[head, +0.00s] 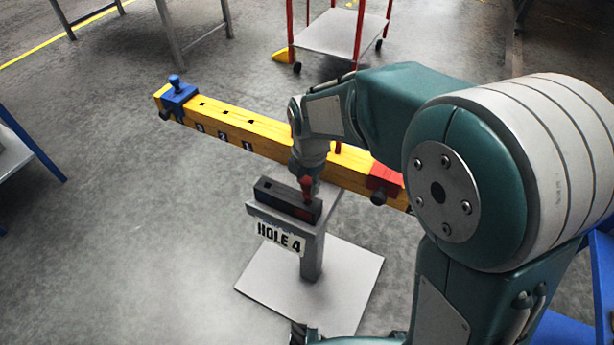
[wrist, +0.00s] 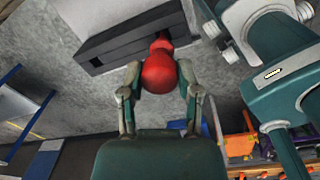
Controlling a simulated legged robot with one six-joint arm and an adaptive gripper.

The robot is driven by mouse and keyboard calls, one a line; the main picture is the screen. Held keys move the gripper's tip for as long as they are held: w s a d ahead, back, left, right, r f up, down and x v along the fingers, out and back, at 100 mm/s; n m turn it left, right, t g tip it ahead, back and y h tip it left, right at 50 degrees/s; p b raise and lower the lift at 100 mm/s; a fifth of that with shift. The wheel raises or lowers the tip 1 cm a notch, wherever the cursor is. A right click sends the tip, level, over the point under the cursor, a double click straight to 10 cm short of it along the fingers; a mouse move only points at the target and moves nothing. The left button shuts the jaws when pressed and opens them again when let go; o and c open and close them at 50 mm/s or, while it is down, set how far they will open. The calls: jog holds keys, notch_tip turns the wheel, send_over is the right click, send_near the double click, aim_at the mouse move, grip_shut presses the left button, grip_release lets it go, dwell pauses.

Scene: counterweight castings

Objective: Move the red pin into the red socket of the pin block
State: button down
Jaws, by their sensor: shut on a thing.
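The red pin (head: 306,187) is held upright in my gripper (head: 306,172), right at the right end of the pin block (head: 268,188). The dark block sits on a grey stand and has a red-marked part at its right end, beneath the pin. In the wrist view the pin's round red head (wrist: 158,74) sits between the two fingers of my gripper (wrist: 160,82), and its narrower part reaches the block (wrist: 108,46). The red socket's opening is hidden by the pin, so I cannot tell how deep the pin is in it.
A yellow beam (head: 236,125) with a blue slider (head: 178,93) and a red slider (head: 383,177) runs behind the stand. A "HOLE 4" sign (head: 281,238) hangs on the stand's front. A red-framed cart (head: 340,35) stands behind. Floor on the left is clear.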

jog(key=shift+f, duration=1.25)
jog(key=shift+c, duration=1.2)
grip_release()
jog(key=r, duration=1.1)
jog(key=shift+s+d+r, duration=0.2)
jog(key=shift+r, duration=0.2)
